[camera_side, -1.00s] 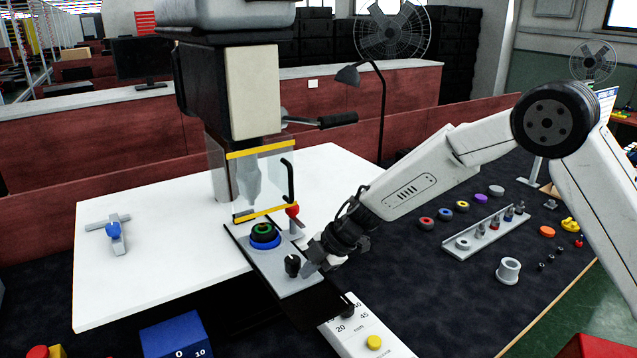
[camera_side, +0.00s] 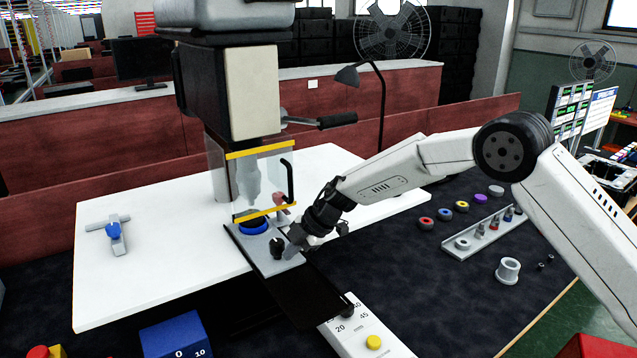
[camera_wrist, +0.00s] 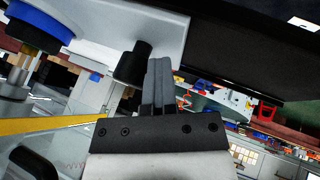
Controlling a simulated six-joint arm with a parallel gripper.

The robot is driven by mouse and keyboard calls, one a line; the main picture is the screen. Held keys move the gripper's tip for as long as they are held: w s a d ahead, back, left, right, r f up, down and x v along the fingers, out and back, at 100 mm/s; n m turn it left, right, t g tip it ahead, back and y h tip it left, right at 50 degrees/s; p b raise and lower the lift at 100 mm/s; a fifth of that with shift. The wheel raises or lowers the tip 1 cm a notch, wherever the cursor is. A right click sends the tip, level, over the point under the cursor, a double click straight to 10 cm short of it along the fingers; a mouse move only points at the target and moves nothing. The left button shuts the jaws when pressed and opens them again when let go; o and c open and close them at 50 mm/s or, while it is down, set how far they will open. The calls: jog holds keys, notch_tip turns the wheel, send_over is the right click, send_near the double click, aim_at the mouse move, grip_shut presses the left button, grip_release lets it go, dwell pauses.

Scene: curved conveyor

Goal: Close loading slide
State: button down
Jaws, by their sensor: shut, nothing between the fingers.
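The loading slide (camera_side: 288,262) is a grey plate on a dark rail (camera_side: 312,298) under the press. It carries a blue ring (camera_side: 254,227) and a black knob (camera_side: 277,247). The plate sits partly under the clear guard with yellow edges (camera_side: 262,149). My gripper (camera_side: 294,246) is at the knob's right side. In the wrist view my gripper's fingers (camera_wrist: 160,85) are together and beside the black knob (camera_wrist: 133,62), not around it. Whether they touch the knob I cannot tell. The blue ring (camera_wrist: 40,18) shows at upper left there.
A white panel with a yellow button (camera_side: 373,342) stands at the rail's front end. A tray of small parts (camera_side: 485,233) and several coloured rings lie at right. The press lever (camera_side: 330,121) sticks out above.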

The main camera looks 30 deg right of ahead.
jog(key=shift+d, duration=0.1)
dwell(0.3)
jog(key=shift+s+d, duration=0.2)
jog(key=shift+s, duration=0.5)
jog(key=shift+s+d, duration=0.25)
jog(key=shift+s, duration=0.95)
jog(key=v, duration=1)
jog(key=shift+s, duration=0.15)
